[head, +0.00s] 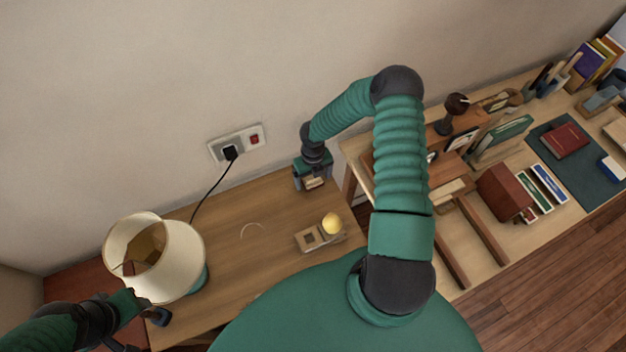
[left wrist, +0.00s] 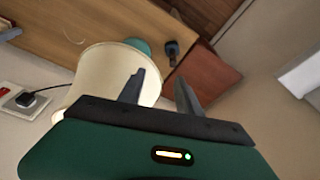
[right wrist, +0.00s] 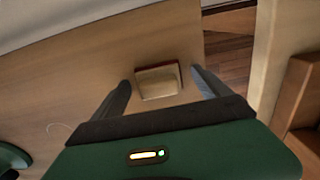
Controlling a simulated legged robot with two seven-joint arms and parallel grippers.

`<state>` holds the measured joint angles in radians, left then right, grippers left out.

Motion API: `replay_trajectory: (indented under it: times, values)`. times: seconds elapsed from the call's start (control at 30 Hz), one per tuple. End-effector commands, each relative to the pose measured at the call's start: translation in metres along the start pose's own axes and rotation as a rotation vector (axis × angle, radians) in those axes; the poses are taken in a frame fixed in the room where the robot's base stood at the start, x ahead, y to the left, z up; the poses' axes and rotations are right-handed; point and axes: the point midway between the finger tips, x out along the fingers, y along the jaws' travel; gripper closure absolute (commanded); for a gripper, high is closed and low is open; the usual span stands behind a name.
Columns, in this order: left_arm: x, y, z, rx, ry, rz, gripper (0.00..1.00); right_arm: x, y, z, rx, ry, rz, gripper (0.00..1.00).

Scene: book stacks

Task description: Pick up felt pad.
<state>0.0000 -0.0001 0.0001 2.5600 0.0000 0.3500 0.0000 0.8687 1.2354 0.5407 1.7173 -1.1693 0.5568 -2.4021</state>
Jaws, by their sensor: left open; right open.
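A small tan block with a dark red edge (right wrist: 158,80), which looks like the felt pad, lies on the wooden desk in the right wrist view. It also shows small in the head view (head: 314,183), partly hidden by my right gripper (head: 312,177). The open fingers of my right gripper stand on either side of the block in the right wrist view, with gaps to it; I cannot tell its height above the desk. My left gripper (left wrist: 162,77) is open and empty, close to the lamp's cream shade (left wrist: 105,75).
The lamp (head: 155,255) stands at the desk's left. A wooden holder (head: 308,240) with a yellow ball (head: 332,223) sits in front of my right gripper. A wall socket with a plugged cord (head: 230,152) is behind. A crowded table (head: 520,228) is right.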

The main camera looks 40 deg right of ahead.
Motion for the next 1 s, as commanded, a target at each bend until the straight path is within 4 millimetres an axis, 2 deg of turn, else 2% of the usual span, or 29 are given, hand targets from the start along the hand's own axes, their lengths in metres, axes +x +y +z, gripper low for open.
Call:
replay_trajectory:
  times: [0.2,0.7,0.73,0.77,0.93,1.0]
  values:
    - [0.0001,0.0,0.0,0.0,0.0,0.0,0.59,0.0012,-0.0002,0.0002,0.0,-0.001,0.0,0.13]
    - [0.0001,0.0,0.0001,0.0,0.0,0.0,0.59,0.0012,-0.0006,0.0006,0.001,-0.001,0.0,0.78]
    - [0.0001,0.0,0.0001,0.0,0.0,0.0,0.59,0.0012,-0.0006,0.0006,0.001,-0.001,0.0,0.79]
    - [0.0001,0.0,0.0001,0.0,0.0,0.0,0.59,0.0012,-0.0006,0.0006,0.001,-0.001,0.0,0.86]
    - [0.0001,0.0,0.0001,0.0,0.0,0.0,0.59,-0.0004,-0.0007,0.0009,0.001,-0.002,0.0,0.86]
    - [-0.0001,0.0,0.0,0.0,0.0,0.0,0.59,-0.007,-0.001,0.0013,0.001,-0.003,0.0,0.86]
